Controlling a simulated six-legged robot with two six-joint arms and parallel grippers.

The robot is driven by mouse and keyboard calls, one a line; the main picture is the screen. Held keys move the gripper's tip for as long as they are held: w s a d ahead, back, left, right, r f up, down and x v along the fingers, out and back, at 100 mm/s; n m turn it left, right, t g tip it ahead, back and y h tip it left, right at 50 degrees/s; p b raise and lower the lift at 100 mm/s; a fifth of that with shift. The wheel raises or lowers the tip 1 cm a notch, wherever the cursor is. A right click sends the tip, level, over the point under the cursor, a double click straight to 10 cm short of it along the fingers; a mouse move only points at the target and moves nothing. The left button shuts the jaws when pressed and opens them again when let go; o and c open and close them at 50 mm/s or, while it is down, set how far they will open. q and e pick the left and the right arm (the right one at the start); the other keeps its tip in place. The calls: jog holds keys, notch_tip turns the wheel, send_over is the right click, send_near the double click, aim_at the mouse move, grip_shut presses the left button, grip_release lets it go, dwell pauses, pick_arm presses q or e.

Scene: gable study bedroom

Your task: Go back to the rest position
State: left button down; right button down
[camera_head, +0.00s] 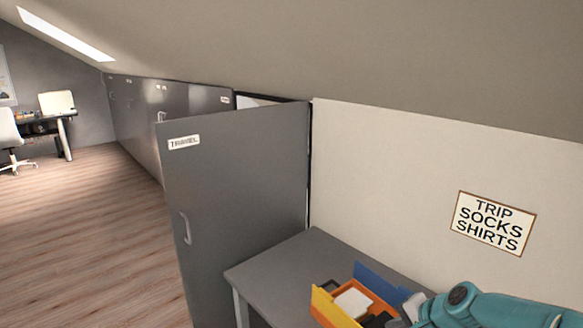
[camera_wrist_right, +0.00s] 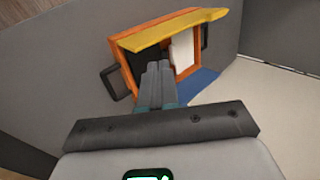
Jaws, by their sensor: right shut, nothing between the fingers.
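My right gripper (camera_wrist_right: 158,66) is shut and empty in the wrist view, with its fingertips in front of the open orange box. My teal right arm enters from the lower right in the head view, and the gripper (camera_head: 411,305) is at the box's right side. I cannot tell whether the fingertips touch the box. The orange box (camera_head: 378,304) stands on a grey table (camera_head: 290,262); it also shows in the wrist view (camera_wrist_right: 187,73). It has a yellow flap, a blue flap, and white and dark contents. My left gripper is not in view.
A tall grey cabinet door (camera_head: 235,185) with a handle stands swung out left of the table. A "TRIP SOCKS SHIRTS" sign (camera_head: 493,222) hangs on the pale wall. The sloped ceiling (camera_head: 330,50) is low overhead. Wooden floor (camera_head: 85,235) is clear at left, before a distant desk and chair.

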jog(key=s+a+f+n+g, duration=0.1)
jog(key=s+a+f+g, duration=0.25)
jog(key=s+f, duration=0.5)
jog(key=s+a+f+n+g, duration=0.15)
jog(key=s+a+f, duration=0.3)
jog(key=f, duration=0.65)
jog(key=s+a+f+n, duration=0.1)
jog(key=s+f+n, duration=0.2)
jog(key=s, duration=0.5)
jog(key=s+a+f+n, duration=0.2)
jog(key=s+f+n, duration=0.1)
jog(key=s, duration=0.6)
jog(key=shift+a+f+g, duration=0.25)
jog(key=shift+a+g, duration=0.05)
jog(key=shift+g, duration=0.1)
jog(key=shift+s+d, duration=0.1)
jog(key=shift+d, duration=0.05)
